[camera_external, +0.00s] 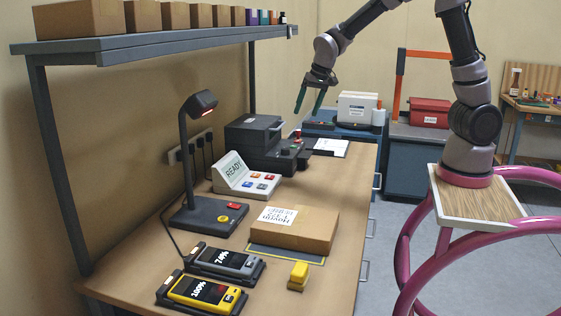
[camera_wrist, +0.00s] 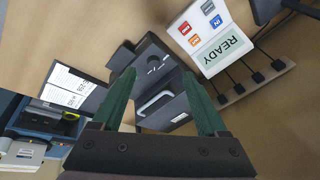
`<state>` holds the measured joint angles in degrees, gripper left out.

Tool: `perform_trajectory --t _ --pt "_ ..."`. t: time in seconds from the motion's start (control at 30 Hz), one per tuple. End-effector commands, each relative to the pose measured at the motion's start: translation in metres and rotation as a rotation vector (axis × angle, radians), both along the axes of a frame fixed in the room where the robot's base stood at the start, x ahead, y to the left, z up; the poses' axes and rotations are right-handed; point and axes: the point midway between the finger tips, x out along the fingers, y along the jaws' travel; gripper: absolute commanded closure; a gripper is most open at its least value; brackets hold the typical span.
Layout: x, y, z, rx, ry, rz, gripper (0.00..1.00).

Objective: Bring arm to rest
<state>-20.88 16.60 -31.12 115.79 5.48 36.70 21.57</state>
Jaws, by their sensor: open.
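My gripper (camera_external: 309,101) is open and empty, held in the air above the far part of the workbench (camera_external: 345,190). In the external view its green fingers point down. In the wrist view the two green fingers of the gripper (camera_wrist: 165,105) stand apart with nothing held between them. Behind them shows a dark grey device (camera_wrist: 168,75), which in the external view is the grey machine (camera_external: 252,138) on the bench. My arm reaches in from the upper right, from a base beside the bench.
A cardboard box (camera_external: 312,228) lies on a dark mat near a yellow block (camera_external: 298,276). A READY panel (camera_external: 240,178), a lamp (camera_external: 199,105) and two handheld devices in cradles stand left. A shelf (camera_external: 150,45) with boxes overhangs the bench. A clipboard (camera_external: 330,147) lies behind.

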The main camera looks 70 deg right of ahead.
Motion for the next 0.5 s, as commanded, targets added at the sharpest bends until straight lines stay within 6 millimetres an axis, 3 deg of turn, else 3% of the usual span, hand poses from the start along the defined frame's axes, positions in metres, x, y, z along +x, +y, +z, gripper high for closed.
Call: perform_trajectory --t 0.03,0.2,0.5 --pt "-0.015 0.006 0.020 0.036 -0.021 0.022 0.24" --pt "-0.069 0.030 0.073 0.116 -0.080 0.124 0.24" --pt "-0.182 0.067 0.143 0.127 -0.209 0.329 0.24"
